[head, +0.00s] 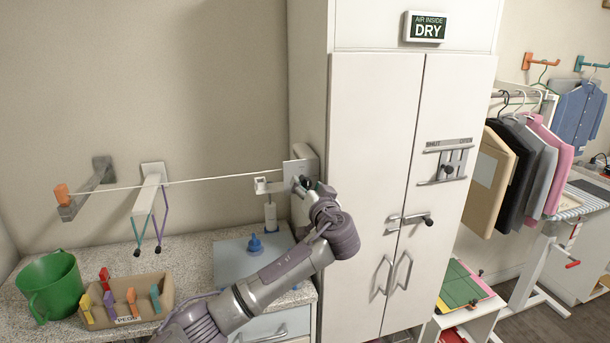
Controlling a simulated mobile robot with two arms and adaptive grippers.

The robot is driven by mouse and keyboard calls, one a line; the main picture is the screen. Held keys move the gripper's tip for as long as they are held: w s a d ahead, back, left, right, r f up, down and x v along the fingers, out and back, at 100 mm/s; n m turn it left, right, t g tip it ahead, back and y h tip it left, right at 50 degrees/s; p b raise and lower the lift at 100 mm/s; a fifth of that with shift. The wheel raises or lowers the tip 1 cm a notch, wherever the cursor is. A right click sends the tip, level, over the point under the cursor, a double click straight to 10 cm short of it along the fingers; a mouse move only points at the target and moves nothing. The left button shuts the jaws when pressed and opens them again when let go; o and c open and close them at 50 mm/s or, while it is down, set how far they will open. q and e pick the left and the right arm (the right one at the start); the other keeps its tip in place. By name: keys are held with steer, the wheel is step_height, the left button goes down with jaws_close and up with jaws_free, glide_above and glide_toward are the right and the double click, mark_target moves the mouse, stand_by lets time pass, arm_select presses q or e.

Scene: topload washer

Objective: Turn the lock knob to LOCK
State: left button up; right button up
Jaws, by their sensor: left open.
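A line reel with a grey plate (293,166) is mounted on the left side of the tall white cabinet. A thin white line runs from it leftward to the wall. My left gripper (307,184) is at the front of this unit, just below the plate, with its dark fingers open. The lock knob is not clearly visible; the gripper and wrist cover the lower part of the unit. I cannot tell whether the fingers touch anything. No LOCK marking is readable. My right gripper is not in view.
The cabinet doors (375,190) carry a latch bar (410,221) and a slider panel (449,163). Below my arm, the counter holds a green bucket (50,286), a peg box (128,312) and a grey-blue board (228,262). Clothes hang at right.

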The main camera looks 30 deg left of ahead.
mark_target(308, 187)
arm_select(q)
steer(key=shift+p+x, duration=0.35)
steer(key=shift+x, duration=1.15)
steer(key=shift+c, duration=0.2)
jaws_close()
